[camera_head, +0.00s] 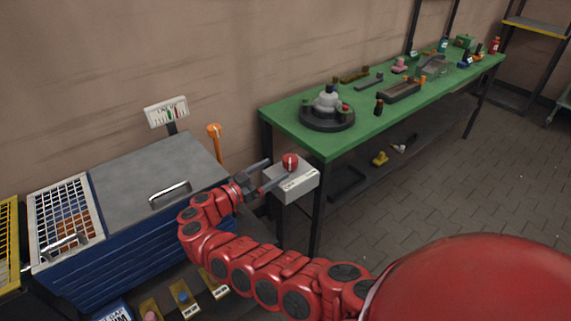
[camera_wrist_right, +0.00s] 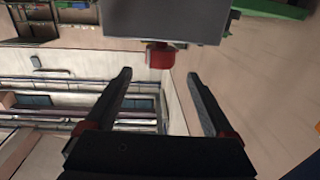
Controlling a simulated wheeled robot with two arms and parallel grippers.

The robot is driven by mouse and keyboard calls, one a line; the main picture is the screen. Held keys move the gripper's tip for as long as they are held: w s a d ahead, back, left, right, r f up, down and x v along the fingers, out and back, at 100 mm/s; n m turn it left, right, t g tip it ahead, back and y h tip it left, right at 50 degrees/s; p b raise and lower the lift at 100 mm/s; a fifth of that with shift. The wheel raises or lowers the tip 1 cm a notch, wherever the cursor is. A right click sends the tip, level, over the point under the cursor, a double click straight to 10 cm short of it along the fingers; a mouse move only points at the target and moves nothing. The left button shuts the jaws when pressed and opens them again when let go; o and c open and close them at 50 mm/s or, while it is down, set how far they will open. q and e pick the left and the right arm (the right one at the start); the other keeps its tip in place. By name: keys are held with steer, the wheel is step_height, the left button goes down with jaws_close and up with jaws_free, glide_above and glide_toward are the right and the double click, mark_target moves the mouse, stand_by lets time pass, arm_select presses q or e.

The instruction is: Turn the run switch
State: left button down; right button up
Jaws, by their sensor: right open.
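The run switch looks to be the red knob (camera_head: 290,162) on top of a pale box (camera_head: 293,182) on a post, between the grey-topped cabinet and the green bench. My right gripper (camera_head: 267,173) is open and empty, with its fingers pointing at the knob from the left. In the right wrist view the red knob (camera_wrist_right: 160,57) shows ahead of the two spread fingers (camera_wrist_right: 160,85), against the grey box (camera_wrist_right: 165,20). The fingertips look close to the knob but apart from it. My left gripper is not in view.
The green bench (camera_head: 310,143) with a dark round fixture (camera_head: 327,119) stands behind and right of the box. A blue cabinet with a grey lid (camera_head: 150,170) stands left. An orange-topped post (camera_head: 215,130) rises behind my gripper. Open tiled floor (camera_head: 430,180) lies right.

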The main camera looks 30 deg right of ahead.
steer(key=s+a+b, duration=0.1)
steer(key=a, duration=0.8)
steer(key=shift+s+a+b, duration=0.2)
steer(key=shift+s+b, duration=0.05)
steer(key=shift+b, duration=0.05)
steer(key=shift+d+f, duration=0.1)
